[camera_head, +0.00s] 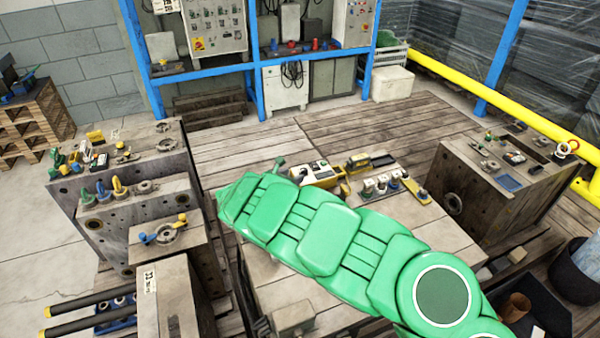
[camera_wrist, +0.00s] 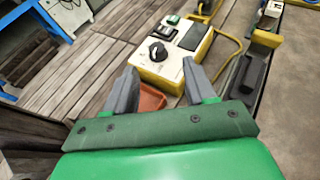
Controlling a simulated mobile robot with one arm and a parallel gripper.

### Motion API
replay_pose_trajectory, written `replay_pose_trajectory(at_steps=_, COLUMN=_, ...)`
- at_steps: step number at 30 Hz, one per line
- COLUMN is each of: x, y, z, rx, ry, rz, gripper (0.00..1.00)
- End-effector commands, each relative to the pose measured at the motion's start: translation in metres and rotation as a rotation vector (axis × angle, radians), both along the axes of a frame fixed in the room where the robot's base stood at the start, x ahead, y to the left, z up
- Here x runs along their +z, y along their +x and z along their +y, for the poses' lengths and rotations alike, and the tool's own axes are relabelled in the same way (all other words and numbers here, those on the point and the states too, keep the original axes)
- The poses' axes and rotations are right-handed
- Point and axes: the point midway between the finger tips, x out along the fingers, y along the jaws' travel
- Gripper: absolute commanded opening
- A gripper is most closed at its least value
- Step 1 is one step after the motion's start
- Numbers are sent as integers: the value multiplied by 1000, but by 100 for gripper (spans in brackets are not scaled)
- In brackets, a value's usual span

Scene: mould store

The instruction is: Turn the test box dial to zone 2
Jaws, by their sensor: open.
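The test box (camera_wrist: 172,62) is a yellow box with a pale top, seen ahead of my gripper in the wrist view. Its round black dial (camera_wrist: 158,50) has a pale pointer mark; I cannot read the zone it points to. A green switch and a dark window sit beside the dial. My gripper (camera_wrist: 159,66) is open and empty, its two grey fingers apart and pointing towards the box, with the dial just beyond the gap between them. In the head view the test box (camera_head: 318,174) sits on the bench behind my green arm, which hides part of it.
An orange-brown tray (camera_wrist: 151,98) lies below the fingers. A yellow cable (camera_wrist: 232,45) runs right of the box, near a dark block (camera_wrist: 246,84). Heavy mould blocks stand left (camera_head: 150,215) and right (camera_head: 490,195) of the bench. Wooden floor behind is clear.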

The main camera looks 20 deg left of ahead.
Motion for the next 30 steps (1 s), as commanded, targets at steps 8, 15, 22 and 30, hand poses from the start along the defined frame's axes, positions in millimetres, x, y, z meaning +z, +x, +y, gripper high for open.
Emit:
replay_pose_trajectory(at_steps=8, x=-8, y=5, z=5, rx=17, ry=-6, rz=3, gripper=55)
replay_pose_trajectory(at_steps=15, x=-17, y=26, z=2, rx=15, ry=-4, rz=4, gripper=55)
replay_pose_trajectory(at_steps=22, x=-25, y=47, z=-3, rx=13, ry=-5, rz=4, gripper=55)
replay_pose_trajectory(at_steps=30, x=-32, y=63, z=-4, rx=15, ry=-3, rz=4, gripper=55)
